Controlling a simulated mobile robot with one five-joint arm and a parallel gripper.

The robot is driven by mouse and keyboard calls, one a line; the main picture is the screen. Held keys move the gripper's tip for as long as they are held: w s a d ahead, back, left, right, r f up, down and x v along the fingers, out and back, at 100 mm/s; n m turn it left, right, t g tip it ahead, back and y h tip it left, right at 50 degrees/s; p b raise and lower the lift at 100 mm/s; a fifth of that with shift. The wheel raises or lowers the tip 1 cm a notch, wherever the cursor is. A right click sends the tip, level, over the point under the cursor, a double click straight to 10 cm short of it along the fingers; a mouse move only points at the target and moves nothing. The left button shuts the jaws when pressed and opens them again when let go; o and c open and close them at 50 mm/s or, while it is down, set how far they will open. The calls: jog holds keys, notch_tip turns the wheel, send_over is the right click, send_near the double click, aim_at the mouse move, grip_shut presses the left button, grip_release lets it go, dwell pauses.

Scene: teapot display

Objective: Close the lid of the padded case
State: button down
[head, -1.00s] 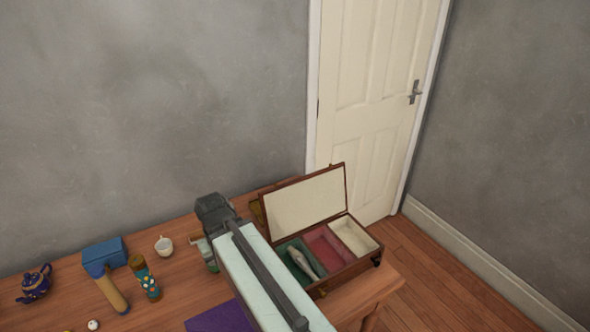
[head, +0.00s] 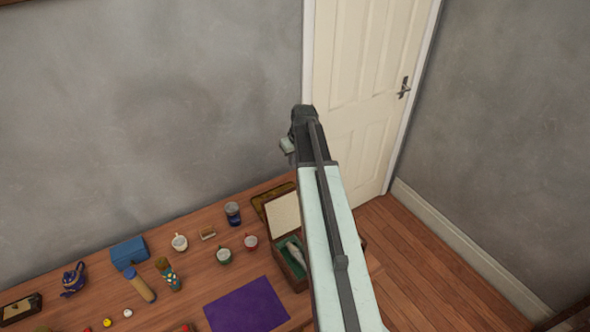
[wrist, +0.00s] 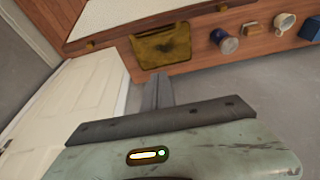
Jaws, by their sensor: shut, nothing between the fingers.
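The padded case (head: 296,282) is a wooden box on the right end of the table. Its lid (head: 284,215), with a cream lining, stands open, raised at the back. A green padded compartment holding a pale object shows; my arm hides the case's right part. In the wrist view, a pale panel with a wooden rim, seemingly the lid (wrist: 110,14), is at the top left. My gripper (head: 288,146) is above and beyond the case in the head view, apart from the lid. Its fingers (wrist: 157,90) are shut and empty in the wrist view.
A brass-coloured flat piece (head: 268,194) lies behind the lid. A door (head: 362,80) stands behind.

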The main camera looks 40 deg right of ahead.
notch_tip(320, 180, down, 10)
jog(key=s+b, duration=0.1)
jog(key=b, duration=0.8)
jog(key=shift+a+r, duration=0.15)
jog(key=shift+r, duration=0.05)
